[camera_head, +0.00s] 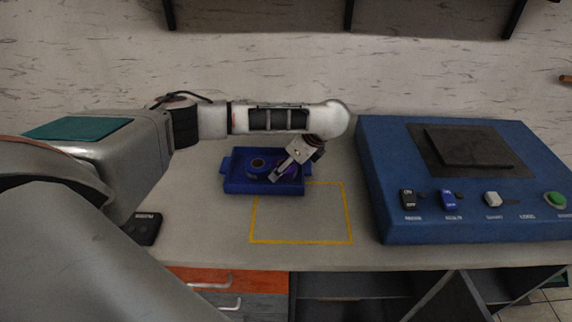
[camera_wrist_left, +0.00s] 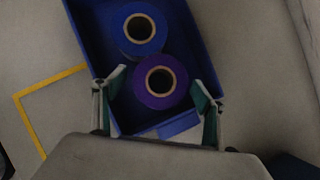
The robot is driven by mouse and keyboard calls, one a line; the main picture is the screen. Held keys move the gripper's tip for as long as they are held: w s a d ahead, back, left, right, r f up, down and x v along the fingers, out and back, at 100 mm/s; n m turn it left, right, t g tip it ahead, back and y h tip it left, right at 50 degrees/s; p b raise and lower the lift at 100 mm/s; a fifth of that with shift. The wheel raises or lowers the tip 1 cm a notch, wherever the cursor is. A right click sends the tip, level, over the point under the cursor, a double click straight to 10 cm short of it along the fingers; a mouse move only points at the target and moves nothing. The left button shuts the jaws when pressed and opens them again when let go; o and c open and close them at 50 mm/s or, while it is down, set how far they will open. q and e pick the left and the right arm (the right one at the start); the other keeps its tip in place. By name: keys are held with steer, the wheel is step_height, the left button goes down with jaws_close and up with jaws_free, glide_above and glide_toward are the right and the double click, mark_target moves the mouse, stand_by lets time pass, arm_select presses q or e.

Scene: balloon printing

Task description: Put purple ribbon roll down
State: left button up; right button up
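The purple ribbon roll (camera_wrist_left: 162,102) lies in the blue tray (camera_wrist_left: 190,42) on the table, hole facing up. In the left wrist view it sits between the two fingers of my left gripper (camera_wrist_left: 158,82), with a small gap on each side. In the head view my left gripper (camera_head: 284,172) reaches down into the tray (camera_head: 265,188) and hides most of the purple roll. A blue ribbon roll (camera_wrist_left: 155,39) lies beside the purple one in the tray. My right gripper is not in view.
A large blue machine (camera_head: 372,180) with switches and a green button stands to the right. A yellow outlined square (camera_head: 300,242) on the table in front of the tray is empty. A black remote-like box (camera_head: 144,229) lies at the left.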

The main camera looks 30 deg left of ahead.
arm_select(q)
steer(key=shift+r, duration=0.15)
steer(key=p+v, duration=0.4)
steer(key=v, duration=0.8)
stand_by(0.3)
